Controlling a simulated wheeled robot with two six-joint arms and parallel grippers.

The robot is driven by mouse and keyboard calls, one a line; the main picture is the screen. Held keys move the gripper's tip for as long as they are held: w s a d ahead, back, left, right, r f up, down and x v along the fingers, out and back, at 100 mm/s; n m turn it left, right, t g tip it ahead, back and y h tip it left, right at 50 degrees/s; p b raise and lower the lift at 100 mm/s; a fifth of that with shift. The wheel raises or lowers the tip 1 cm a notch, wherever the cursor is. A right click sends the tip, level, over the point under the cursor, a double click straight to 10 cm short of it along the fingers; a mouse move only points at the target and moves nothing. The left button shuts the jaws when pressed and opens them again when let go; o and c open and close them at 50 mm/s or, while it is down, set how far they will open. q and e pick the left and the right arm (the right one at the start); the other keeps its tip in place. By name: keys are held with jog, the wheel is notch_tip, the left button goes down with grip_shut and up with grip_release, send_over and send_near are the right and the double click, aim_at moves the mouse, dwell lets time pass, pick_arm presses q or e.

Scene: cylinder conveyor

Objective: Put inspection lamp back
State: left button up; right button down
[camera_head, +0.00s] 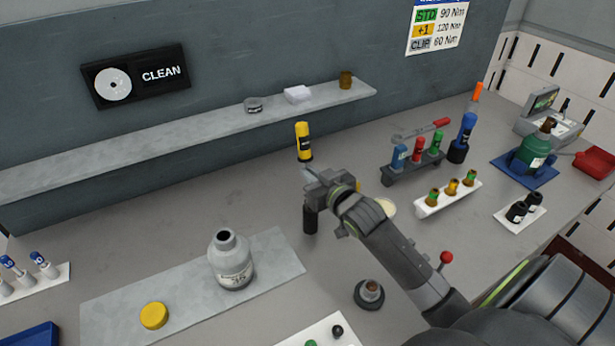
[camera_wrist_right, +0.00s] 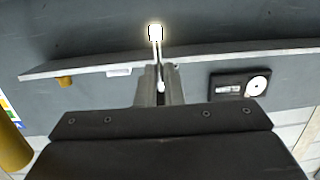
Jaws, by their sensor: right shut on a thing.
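My right gripper (camera_head: 309,178) is above the back middle of the table, and its fingers (camera_wrist_right: 159,88) show in the right wrist view. It is shut on a thin pale rod with a bright glowing white head, which I take for the inspection lamp (camera_wrist_right: 155,33). The glowing head sticks out beyond the fingertips. In the head view I cannot clearly make out the lamp. A yellow cylinder with dark bands (camera_head: 303,142) shows just behind the gripper. A dark upright cylinder (camera_head: 310,220) shows just below it. My left gripper is not in view.
A wall shelf (camera_head: 190,125) runs behind. A grey bottle (camera_head: 231,262) and yellow cap (camera_head: 154,316) are on a grey mat (camera_head: 110,318). A tool rack (camera_head: 400,177) and a white holder (camera_head: 460,193) stand right. The table behind the mat is clear.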

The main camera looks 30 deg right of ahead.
aim_at(301, 161)
jog(key=s+r+t, duration=0.1)
jog(key=s+a+r+t+y, duration=0.1)
jog(key=s+r, duration=0.1)
jog(key=shift+s+a+r+n, duration=0.15)
jog(key=shift+s+r+n, duration=0.15)
jog(key=shift+n, duration=0.1)
jog(key=shift+y, duration=0.4)
jog(key=f+b, duration=0.1)
jog(key=b, duration=0.1)
jog(key=f+b, duration=0.1)
jog(key=f, duration=0.1)
jog(key=f+b, duration=0.1)
jog(key=b, duration=0.1)
jog(key=shift+s+a+f+b, duration=0.15)
jog(key=shift+s+f+b, duration=0.15)
jog(key=shift+b, duration=0.05)
jog(key=shift+f+b, duration=0.3)
jog(key=shift+f, duration=0.25)
jog(key=shift+p, duration=0.3)
jog(key=shift+f+b, duration=1.4)
jog(key=shift+f, duration=0.4)
jog(key=shift+r, duration=0.2)
jog(key=shift+r+p, duration=1.6)
jog(key=shift+p, duration=0.35)
